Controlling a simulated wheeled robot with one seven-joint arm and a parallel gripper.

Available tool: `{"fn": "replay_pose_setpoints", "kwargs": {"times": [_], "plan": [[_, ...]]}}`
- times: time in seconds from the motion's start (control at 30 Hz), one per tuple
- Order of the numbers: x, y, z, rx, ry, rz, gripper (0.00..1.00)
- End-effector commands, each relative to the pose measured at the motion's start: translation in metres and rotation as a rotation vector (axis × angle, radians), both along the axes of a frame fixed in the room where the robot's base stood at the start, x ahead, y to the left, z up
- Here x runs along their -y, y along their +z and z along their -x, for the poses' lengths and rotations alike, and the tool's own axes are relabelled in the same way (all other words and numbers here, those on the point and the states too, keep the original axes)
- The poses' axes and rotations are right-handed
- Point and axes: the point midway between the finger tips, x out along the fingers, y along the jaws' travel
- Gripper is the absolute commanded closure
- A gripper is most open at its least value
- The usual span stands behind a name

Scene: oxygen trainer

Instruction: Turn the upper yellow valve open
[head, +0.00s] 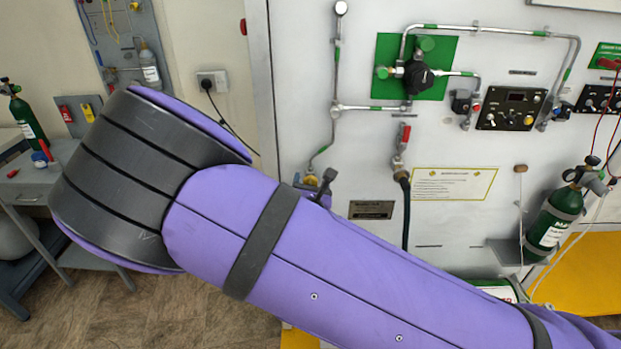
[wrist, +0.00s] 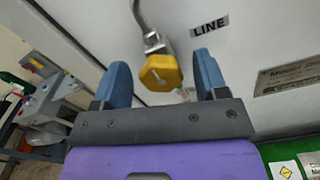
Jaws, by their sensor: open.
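The yellow valve (wrist: 160,72) is a faceted knob on the end of a metal pipe. In the wrist view it shows between and slightly beyond the two blue fingers of my gripper (wrist: 162,82). The gripper is open, with a gap on each side of the knob and no clear contact. In the head view, a small part of a yellow valve (head: 311,181) shows just above my purple arm at the bottom of a pipe. Whether another yellow valve sits below cannot be seen.
The white panel (wrist: 240,75) stands close behind the knob, with a LINE label (wrist: 209,26) and a metal plate (wrist: 290,75). Right of the arm are a hose with a red-handled tap (head: 402,140) and a green cylinder (head: 552,220). A grey trolley (head: 45,185) stands left.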

Motion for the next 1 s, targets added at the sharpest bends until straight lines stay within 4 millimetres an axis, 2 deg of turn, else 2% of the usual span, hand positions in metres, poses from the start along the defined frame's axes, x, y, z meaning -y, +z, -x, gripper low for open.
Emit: {"fn": "replay_pose_setpoints", "kwargs": {"times": [0.2,0.57,0.67,0.8,1.0], "plan": [[0.001,0.0,-0.023,0.001,-0.001,-0.001,0.33],[0.001,0.0,-0.027,-0.001,-0.001,-0.001,0.33],[0.001,0.0,-0.027,-0.001,-0.001,-0.001,0.52],[0.001,0.0,-0.027,0.0,-0.001,-0.001,0.83],[0.002,0.0,-0.027,-0.001,-0.002,0.017,0.83]]}}
